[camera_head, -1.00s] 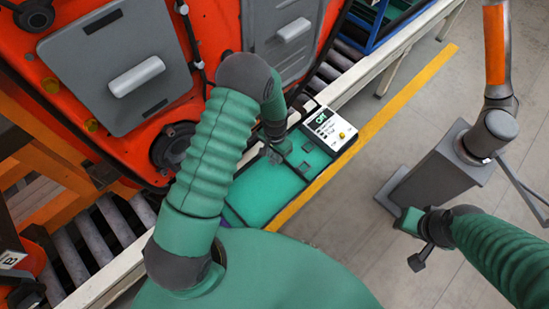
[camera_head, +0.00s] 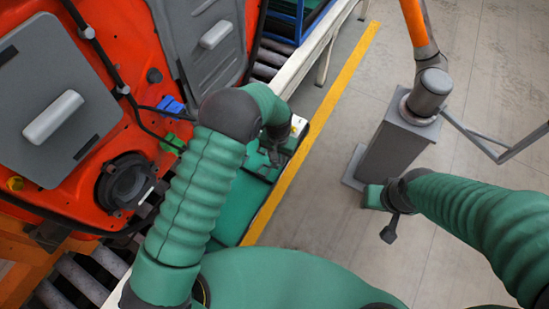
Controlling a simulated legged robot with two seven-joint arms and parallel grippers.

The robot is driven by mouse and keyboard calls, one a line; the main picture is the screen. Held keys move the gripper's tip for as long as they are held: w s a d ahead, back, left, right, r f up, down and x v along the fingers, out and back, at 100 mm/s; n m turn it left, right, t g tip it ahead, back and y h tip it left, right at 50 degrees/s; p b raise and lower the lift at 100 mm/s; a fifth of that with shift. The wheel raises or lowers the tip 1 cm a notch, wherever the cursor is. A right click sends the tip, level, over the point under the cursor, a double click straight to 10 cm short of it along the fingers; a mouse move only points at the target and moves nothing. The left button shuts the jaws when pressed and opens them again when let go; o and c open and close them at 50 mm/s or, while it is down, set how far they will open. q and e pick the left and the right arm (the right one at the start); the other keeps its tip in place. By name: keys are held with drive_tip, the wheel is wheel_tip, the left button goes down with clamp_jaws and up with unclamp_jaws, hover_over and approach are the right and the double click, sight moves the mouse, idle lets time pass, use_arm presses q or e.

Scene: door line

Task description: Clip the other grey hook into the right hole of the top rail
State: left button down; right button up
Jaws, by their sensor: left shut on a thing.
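My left gripper (camera_head: 273,155) is over the green tray (camera_head: 237,215) at the belt's edge, partly hidden by its own wrist. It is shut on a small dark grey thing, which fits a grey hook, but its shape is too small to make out. My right gripper (camera_head: 388,228) hangs over the floor at the right, away from the tray; whether its jaws are open is unclear. I cannot make out the top rail or its right hole.
The orange door (camera_head: 110,135) with grey panels (camera_head: 50,95) fills the left. A blue clip (camera_head: 171,104) and a green clip (camera_head: 172,143) sit on its black cable. A grey pedestal (camera_head: 395,150) stands beyond the yellow floor line (camera_head: 318,125). The floor between is clear.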

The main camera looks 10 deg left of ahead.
use_arm(q)
drive_tip(key=c, duration=1.8)
unclamp_jaws()
clamp_jaws()
drive_tip(key=shift+r, duration=0.1)
